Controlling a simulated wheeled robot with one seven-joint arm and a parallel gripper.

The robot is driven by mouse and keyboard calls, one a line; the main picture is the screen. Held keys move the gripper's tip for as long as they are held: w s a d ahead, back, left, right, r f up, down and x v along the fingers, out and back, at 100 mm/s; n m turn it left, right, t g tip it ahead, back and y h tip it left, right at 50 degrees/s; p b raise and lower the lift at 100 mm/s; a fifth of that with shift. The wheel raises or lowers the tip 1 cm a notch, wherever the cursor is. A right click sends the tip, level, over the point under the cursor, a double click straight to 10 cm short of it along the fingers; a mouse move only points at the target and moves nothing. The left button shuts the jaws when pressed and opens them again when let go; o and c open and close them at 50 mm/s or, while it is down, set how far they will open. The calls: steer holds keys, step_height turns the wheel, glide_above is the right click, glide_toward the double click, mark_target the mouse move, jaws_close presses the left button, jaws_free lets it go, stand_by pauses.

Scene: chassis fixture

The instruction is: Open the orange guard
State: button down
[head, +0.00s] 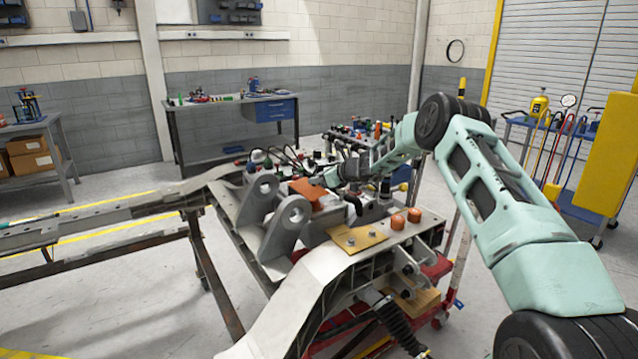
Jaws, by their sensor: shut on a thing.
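The orange guard (314,194) is a small orange-brown plate on the chassis fixture (335,285), just behind two grey upright lugs with round holes. It looks slightly tilted, but its exact angle is too small to tell. My arm reaches in from the right, and my gripper (321,181) is at the guard's far right edge, shut on it. The fingertips are small and partly hidden, so the exact grip point is unclear.
The grey lugs (291,226) stand close in front of the guard. A tan plate with bolts (356,239) and two orange-brown caps (398,222) lie to the right. Hoses and fittings crowd behind. A workbench (230,101) stands at the back wall.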

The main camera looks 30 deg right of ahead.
mark_target(309, 190)
steer(key=a+n+h+b, duration=0.1)
steer(key=b, duration=0.1)
steer(key=a+r+n+h+b, duration=0.1)
steer(key=b, duration=0.2)
steer(key=shift+r+g+h, duration=0.3)
steer(key=shift+a+r+n+h+b, duration=0.55)
steer(key=shift+a+n+h+b, duration=0.25)
steer(key=shift+n+b, duration=0.3)
steer(key=shift+s+a+r+n+h+b, duration=0.1)
steer(key=shift+a+r+n+h+b, duration=0.1)
steer(key=shift+a+n+h+b, duration=0.3)
steer(key=shift+a+r+n+h+b, duration=0.2)
steer(key=shift+a+n+h+b, duration=0.2)
steer(key=shift+a+h, duration=0.2)
steer(key=shift+a+n+h, duration=0.7)
steer(key=shift+a+h, duration=0.05)
steer(key=shift+h, duration=0.05)
steer(key=c, duration=1.3)
jaws_free()
steer(key=shift+o, duration=0.2)
steer(key=b+v, duration=0.2)
steer(key=v, duration=1.5)
steer(key=shift+s+f, duration=0.25)
steer(key=shift+s, duration=0.15)
